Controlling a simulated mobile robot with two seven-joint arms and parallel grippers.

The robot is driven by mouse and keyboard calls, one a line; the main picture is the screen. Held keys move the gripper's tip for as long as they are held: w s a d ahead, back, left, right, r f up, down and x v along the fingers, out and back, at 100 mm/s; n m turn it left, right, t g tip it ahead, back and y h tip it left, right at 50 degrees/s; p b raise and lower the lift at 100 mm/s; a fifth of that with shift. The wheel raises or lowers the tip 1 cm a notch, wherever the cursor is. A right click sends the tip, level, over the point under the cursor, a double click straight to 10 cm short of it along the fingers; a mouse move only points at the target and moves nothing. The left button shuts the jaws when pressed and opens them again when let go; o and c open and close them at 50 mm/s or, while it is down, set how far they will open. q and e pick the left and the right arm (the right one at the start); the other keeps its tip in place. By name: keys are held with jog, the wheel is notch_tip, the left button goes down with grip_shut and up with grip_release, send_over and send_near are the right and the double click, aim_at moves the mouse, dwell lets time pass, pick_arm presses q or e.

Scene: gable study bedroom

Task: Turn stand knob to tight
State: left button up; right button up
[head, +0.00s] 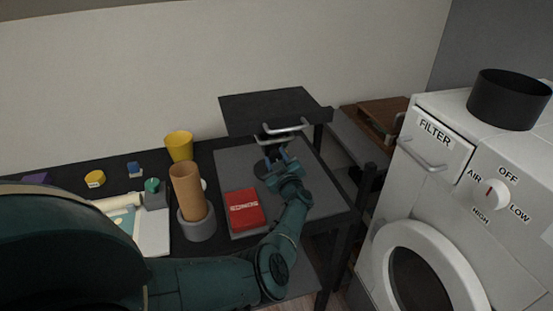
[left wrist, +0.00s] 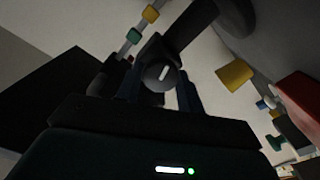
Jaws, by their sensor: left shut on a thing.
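A black stand with a flat top plate (head: 265,108) rises over the dark desk in the head view. My left gripper (head: 277,160) is beneath the plate. In the left wrist view a round dark knob (left wrist: 160,78) with a short pale mark sits between the two fingers of my left gripper (left wrist: 160,92). The gripper is shut on this knob. In the head view the gripper hides the knob. I see no readable tight label. My right gripper is not in view.
On the desk (head: 118,175) stand a yellow cup (head: 179,146), a tan cylinder in a grey holder (head: 197,228) and a red box (head: 244,209). A white machine (head: 425,185) with a FILTER drawer and its own dial (head: 495,194) stands at the right.

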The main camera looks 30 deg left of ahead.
pick_arm(q)
jog(key=o, duration=1)
jog(key=shift+s+d, duration=0.1)
